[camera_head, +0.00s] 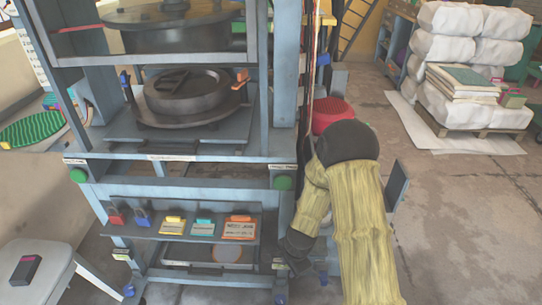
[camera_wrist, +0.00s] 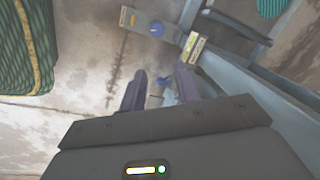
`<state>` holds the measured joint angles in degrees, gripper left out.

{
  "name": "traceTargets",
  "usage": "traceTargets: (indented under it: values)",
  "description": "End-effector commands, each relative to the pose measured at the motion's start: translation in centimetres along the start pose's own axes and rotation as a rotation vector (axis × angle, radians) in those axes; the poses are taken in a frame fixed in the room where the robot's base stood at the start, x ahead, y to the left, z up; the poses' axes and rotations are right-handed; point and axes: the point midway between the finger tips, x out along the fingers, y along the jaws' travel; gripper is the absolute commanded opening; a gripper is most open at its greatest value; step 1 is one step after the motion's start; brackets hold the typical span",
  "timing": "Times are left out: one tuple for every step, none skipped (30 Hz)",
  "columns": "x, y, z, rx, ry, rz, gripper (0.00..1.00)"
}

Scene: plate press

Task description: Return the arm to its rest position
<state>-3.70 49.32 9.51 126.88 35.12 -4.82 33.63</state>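My arm (camera_head: 362,230), in a yellow sleeve with a dark elbow, is bent in front of the right side of the blue-grey press frame (camera_head: 283,70) in the head view. Its dark wrist end points down beside the frame's lower right corner. My gripper's fingertips are hidden in the head view. In the wrist view my gripper (camera_wrist: 161,82) has its two dark purple fingers apart. Stained floor and a small bluish patch show between them, and I see nothing held.
The press holds a round dark plate (camera_head: 187,92) and a lower shelf with coloured tags (camera_head: 240,228) and padlocks. A red round object (camera_head: 332,112) stands behind my elbow. A white stool (camera_head: 35,268) is at left. White sacks (camera_head: 455,55) are at back right. Floor at right is clear.

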Motion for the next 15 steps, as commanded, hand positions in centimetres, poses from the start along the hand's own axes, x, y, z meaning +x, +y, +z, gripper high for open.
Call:
traceTargets:
  values:
    - [-2.0,-0.2,-0.5,-0.060,0.006,-0.016,0.32]
    - [-3.0,-0.2,-0.6,-0.097,0.006,-0.021,0.32]
    - [-4.3,-0.2,-0.8,-0.147,0.009,-0.028,0.32]
    - [-5.3,-0.1,-0.9,-0.184,0.011,-0.032,0.32]
    - [-6.3,0.0,-1.1,-0.222,0.015,-0.036,0.32]
    - [-7.6,0.2,-1.2,-0.271,0.018,-0.039,0.32]
    - [-8.5,0.4,-1.4,-0.308,0.022,-0.043,0.32]
    - [-9.4,0.6,-1.4,-0.345,0.025,-0.044,0.32]
    - [-10.7,0.9,-1.6,-0.393,0.032,-0.046,0.32]
    - [-11.6,1.2,-1.7,-0.428,0.036,-0.046,0.32]
    - [-12.5,1.5,-1.8,-0.463,0.042,-0.047,0.32]
    - [-13.7,2.0,-1.9,-0.512,0.048,-0.046,0.32]
    - [-14.5,2.3,-1.9,-0.547,0.054,-0.046,0.32]
    - [-15.4,2.7,-2.0,-0.580,0.059,-0.044,0.32]
    - [-16.5,3.3,-2.1,-0.626,0.068,-0.041,0.32]
